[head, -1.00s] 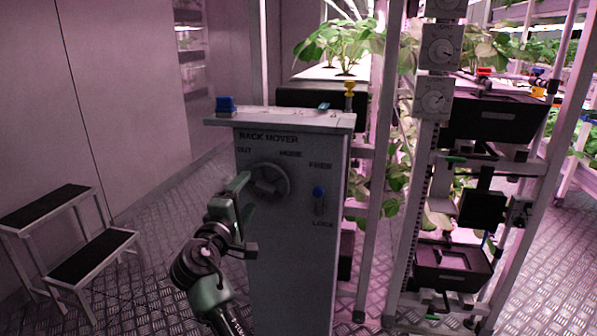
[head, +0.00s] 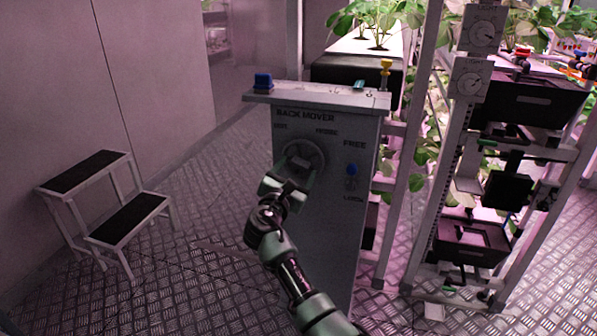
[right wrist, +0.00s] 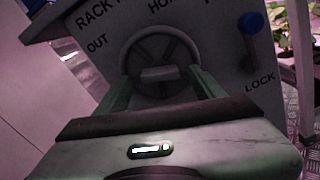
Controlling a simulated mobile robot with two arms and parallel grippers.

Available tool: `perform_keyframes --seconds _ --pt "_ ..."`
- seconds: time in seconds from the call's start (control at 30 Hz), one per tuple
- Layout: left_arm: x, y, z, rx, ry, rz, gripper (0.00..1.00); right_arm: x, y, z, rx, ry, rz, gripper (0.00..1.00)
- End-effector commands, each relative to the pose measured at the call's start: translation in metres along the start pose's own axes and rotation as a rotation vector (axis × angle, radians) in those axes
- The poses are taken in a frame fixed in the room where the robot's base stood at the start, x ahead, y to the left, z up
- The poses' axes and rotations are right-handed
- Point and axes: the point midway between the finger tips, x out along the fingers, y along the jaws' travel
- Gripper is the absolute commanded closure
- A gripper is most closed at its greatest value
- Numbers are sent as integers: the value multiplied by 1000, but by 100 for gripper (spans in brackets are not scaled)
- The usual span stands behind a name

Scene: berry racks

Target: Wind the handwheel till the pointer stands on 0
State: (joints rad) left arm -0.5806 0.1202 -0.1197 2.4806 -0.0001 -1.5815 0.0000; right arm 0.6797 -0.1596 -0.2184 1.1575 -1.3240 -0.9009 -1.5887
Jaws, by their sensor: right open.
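The grey round handwheel (head: 303,155) sits on the front of the rack mover box (head: 330,225), below the words OUT and HOME. In the right wrist view the wheel (right wrist: 158,40) shows as a ring with spokes and a pale block at its hub. My right gripper (head: 288,178) is open just in front of the wheel's lower part. In the right wrist view its green fingers stand apart, one on each side of the lower wheel; I cannot tell whether they touch it. I cannot make out a pointer or a 0. My left gripper is not in view.
A blue-knobbed lever (head: 351,171) sits between FREE and LOCK, right of the wheel. Two light dials (head: 470,82) are on the plant rack's post at right. A step stool (head: 140,215) stands left; the floor between is clear.

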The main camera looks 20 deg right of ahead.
Motion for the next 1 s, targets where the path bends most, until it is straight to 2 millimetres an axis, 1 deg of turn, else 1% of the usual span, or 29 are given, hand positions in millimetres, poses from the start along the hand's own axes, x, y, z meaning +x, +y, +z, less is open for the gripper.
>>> perform_keyframes --seconds 0.03,0.13,0.4,0.43,0.47,0.5,0.57,0.6,0.63,0.67,0.87,1.0 --pt "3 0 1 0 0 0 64 6 0 -1 -1 -1 0 31" --pt "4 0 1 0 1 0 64 12 0 0 0 0 -1 31" --pt "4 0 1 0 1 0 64 14 0 0 2 1 -1 31" --pt "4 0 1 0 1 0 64 14 0 0 2 1 -1 34" --pt "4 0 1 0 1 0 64 14 0 0 2 1 -1 42" --pt "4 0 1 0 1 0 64 14 0 0 2 1 -1 53" --pt "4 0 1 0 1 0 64 14 0 0 2 1 -1 70" --pt "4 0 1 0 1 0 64 14 0 0 2 1 -1 81" --pt "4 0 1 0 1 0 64 14 0 0 2 1 -1 89" --pt "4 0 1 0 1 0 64 14 0 0 2 1 -1 93" --pt "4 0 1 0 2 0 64 14 0 0 16 1 -1 93" --pt "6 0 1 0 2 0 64 14 0 0 57 1 -1 93"
